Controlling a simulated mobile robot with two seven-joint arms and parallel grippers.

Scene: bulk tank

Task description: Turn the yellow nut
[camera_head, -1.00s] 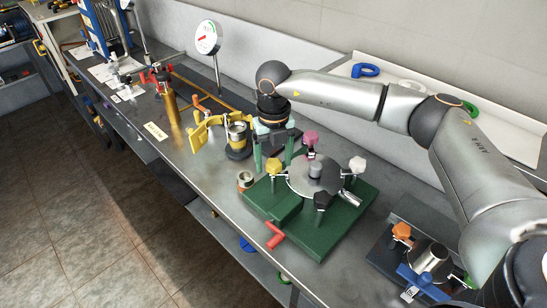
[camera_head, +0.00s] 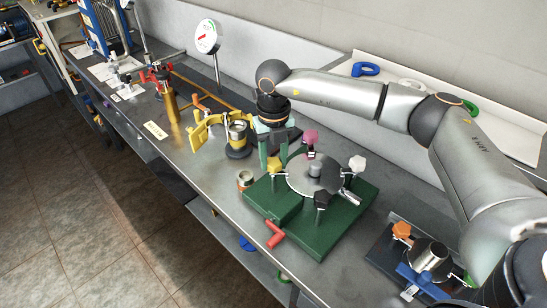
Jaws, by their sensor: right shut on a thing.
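The yellow nut (camera_head: 273,165) is a knob at the left rim of a round grey metal disc (camera_head: 308,187). The disc sits on a green base block (camera_head: 335,228) on the bench. Pink, white and black knobs stand around the same rim. My right gripper (camera_head: 273,158) comes down from above, its green fingers close together at the yellow nut and shut on it. The fingers hide part of the nut. My left gripper is not in view.
A red handle (camera_head: 275,234) sticks out at the block's front. A yellow clamp (camera_head: 207,130) is farther left. A dark fixture with an orange knob (camera_head: 401,231) is at right.

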